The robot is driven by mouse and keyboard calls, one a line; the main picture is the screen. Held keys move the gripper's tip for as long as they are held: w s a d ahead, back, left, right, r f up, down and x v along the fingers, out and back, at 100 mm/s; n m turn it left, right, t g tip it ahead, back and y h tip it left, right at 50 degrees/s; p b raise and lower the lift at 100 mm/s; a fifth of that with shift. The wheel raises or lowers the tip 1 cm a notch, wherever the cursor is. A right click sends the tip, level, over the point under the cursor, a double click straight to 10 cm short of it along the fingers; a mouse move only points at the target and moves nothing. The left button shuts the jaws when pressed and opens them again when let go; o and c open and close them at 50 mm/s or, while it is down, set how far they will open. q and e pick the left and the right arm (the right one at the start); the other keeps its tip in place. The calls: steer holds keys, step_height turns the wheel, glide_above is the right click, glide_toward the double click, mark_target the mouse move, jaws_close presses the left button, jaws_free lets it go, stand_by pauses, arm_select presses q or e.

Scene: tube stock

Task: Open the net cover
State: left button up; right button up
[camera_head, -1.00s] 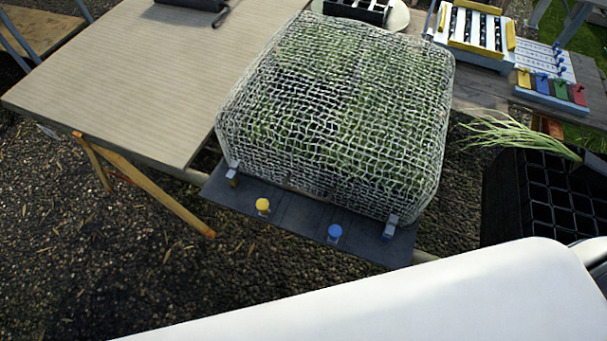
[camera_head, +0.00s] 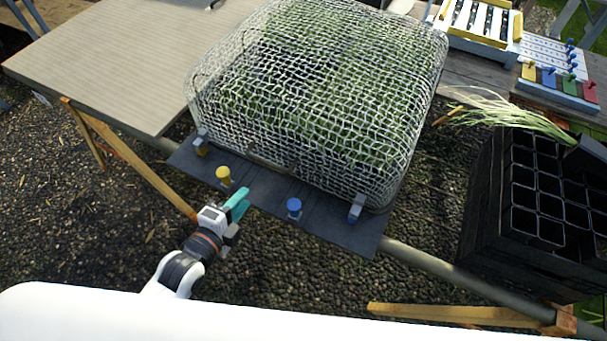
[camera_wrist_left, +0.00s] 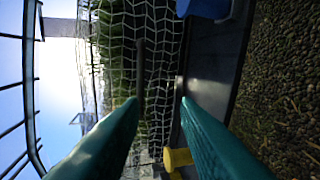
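The net cover (camera_head: 320,95) is a box-shaped white mesh, closed over green plants on the dark base board (camera_head: 330,232). A small bar-like handle (camera_head: 268,162) shows low on its front side. Grey latches stand at the front left (camera_head: 201,138) and front right (camera_head: 357,207). My left gripper (camera_head: 241,197), with teal fingers, is in front of the board, between the yellow knob (camera_head: 223,174) and the blue knob (camera_head: 294,206). My right gripper is not in view.
A wooden tabletop (camera_head: 120,60) lies to the left. A black cell tray (camera_head: 535,195) with long green leaves (camera_head: 515,115) stands at the right. Trays with coloured knobs (camera_head: 560,80) lie at the back right. Gravel ground shows in front.

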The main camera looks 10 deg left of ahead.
mark_target(272, 164)
arm_select(q)
steer(key=shift+m+h, duration=0.3)
steer(key=shift+m, duration=0.3)
steer(key=w+d, duration=0.1)
steer(key=w, duration=0.2)
steer(key=w+d, duration=0.2)
steer(key=w, duration=0.1)
steer(key=w+d, duration=0.2)
steer(key=w, duration=0.2)
steer(key=shift+w+d, duration=0.15)
steer(key=shift+w, duration=0.35)
jaws_close()
